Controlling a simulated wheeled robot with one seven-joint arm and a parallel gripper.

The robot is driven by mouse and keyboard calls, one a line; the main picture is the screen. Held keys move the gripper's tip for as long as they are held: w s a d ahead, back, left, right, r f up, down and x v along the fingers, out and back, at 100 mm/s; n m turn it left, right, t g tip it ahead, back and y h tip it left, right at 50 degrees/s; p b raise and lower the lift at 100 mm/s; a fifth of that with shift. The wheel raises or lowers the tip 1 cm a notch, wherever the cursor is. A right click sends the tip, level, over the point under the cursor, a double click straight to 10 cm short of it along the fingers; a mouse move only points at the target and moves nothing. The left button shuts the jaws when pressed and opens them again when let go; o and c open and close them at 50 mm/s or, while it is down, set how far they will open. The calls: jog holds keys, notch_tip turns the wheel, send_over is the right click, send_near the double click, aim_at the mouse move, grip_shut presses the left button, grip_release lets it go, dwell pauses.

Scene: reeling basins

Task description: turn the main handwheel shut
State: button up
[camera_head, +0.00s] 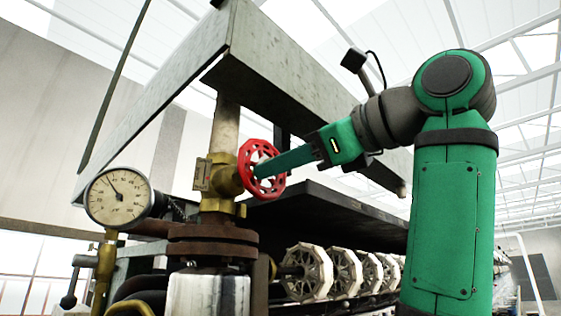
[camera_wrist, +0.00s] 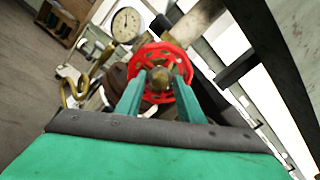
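The red main handwheel (camera_head: 262,191) sits on a brass valve body (camera_head: 217,176) on a vertical pipe. In the wrist view the handwheel (camera_wrist: 160,50) is straight ahead, with a brass hub (camera_wrist: 159,77) at its centre. My gripper (camera_head: 260,172) reaches the wheel from the right, its green fingers at the wheel's face. In the wrist view my gripper (camera_wrist: 160,78) has its fingers apart, one on each side of the hub, overlapping the rim and spokes. A gap shows between fingers and hub. Whether the fingertips touch the spokes I cannot tell.
A round dial gauge (camera_head: 118,198) stands left of the valve. A grey metal beam frame (camera_head: 290,85) slopes above my arm. Below right are a dark shelf (camera_head: 320,210) and several pale octagonal reels (camera_head: 306,272). A brown wooden box (camera_wrist: 60,20) stands back left in the wrist view.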

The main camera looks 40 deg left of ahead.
jog(key=d+n, duration=0.1)
jog(key=n, duration=0.8)
jog(key=d+n, duration=0.1)
jog(key=n, duration=0.9)
jog(key=d+n, duration=0.1)
jog(key=n, duration=0.9)
dwell(0.5)
jog(key=shift+a, duration=0.2)
